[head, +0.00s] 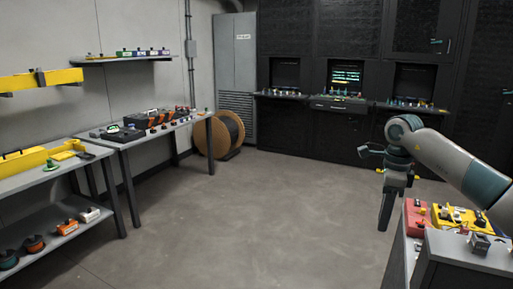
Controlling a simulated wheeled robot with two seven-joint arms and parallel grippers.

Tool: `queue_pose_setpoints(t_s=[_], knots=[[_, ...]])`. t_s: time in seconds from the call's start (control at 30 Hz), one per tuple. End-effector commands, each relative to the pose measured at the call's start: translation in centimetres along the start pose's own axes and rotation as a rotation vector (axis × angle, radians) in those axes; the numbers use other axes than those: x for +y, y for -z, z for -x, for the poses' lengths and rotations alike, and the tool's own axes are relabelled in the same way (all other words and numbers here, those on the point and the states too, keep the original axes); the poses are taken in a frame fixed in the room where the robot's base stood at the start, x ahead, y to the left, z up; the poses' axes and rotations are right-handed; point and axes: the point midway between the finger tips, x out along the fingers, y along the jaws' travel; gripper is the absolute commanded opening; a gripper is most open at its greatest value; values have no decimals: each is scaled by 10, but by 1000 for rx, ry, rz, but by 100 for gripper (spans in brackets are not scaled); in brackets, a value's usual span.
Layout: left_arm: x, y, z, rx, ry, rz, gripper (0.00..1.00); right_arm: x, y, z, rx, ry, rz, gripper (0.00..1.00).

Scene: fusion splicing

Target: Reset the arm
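My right arm comes in from the right edge, bent at a grey and teal joint, over the near right bench. My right gripper (385,226) hangs from it, pointing down, beside the left edge of that bench. Its dark fingers show as one narrow shape, so I cannot tell whether they are apart. No object shows in it. My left arm and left gripper are not in view.
The near right bench (468,254) carries a red case (415,216) and a yellow case (440,222). Tables with tools line the left wall. A cable drum (219,137) and black cabinets (345,40) stand behind. The middle floor (250,215) is clear.

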Motion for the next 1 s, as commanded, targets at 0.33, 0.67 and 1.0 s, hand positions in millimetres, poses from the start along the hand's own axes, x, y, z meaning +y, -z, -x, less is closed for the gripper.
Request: queue_pose_setpoints(t_s=[0.33,0.67,1.0], knots=[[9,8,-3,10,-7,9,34,15,-33,-31,-97,-71,7,23],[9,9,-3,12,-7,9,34,53,-97,-87,-303,-237,-15,23],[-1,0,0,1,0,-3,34,137,-212,-163,-749,-663,-262,23]])
